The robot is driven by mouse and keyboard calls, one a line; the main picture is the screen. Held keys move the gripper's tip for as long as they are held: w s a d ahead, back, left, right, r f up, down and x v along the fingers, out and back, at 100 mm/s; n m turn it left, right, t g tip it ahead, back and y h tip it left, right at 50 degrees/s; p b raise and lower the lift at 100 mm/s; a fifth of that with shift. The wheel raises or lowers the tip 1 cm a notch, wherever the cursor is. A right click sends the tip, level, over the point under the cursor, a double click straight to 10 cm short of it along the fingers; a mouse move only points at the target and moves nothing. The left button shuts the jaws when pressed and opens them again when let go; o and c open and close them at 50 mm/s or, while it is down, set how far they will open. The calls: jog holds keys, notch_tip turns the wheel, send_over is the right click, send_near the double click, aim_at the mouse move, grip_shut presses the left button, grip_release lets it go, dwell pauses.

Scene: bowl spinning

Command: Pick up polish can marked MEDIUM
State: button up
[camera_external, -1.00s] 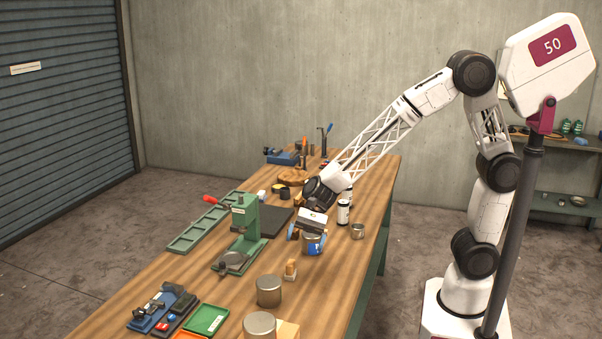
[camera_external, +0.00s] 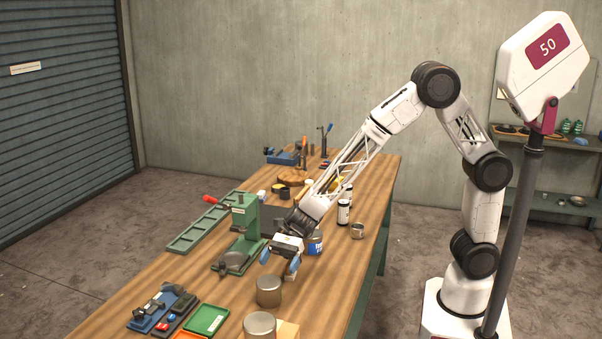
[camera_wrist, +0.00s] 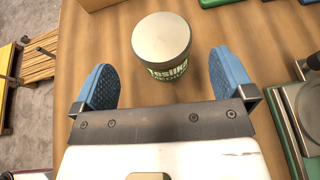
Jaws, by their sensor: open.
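A round metal can with a pale lid (camera_wrist: 162,38) sits upright on the bench in the wrist view. Its dark green label has light lettering; the lower line looks like MEDIUM but is partly hard to read. It appears to be the plain-looking can (camera_external: 268,291) in the external view, just in front of my gripper (camera_external: 279,263). In the wrist view my gripper (camera_wrist: 164,78) is open, its blue fingertips apart and empty. The can lies ahead of and between the fingertip lines, not gripped. Another similar can (camera_external: 259,326) stands closer to the camera.
A blue-labelled can (camera_external: 315,243) stands close behind my gripper. A green press (camera_external: 242,232) is to its left; its round base shows at the wrist view's right (camera_wrist: 307,108).

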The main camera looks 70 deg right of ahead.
aim_at(270, 280)
jog(key=shift+x, duration=1.1)
jog(key=shift+f, duration=0.1)
jog(key=shift+x, duration=2.6)
jog(key=shift+f, duration=0.1)
jog(key=c, duration=0.9)
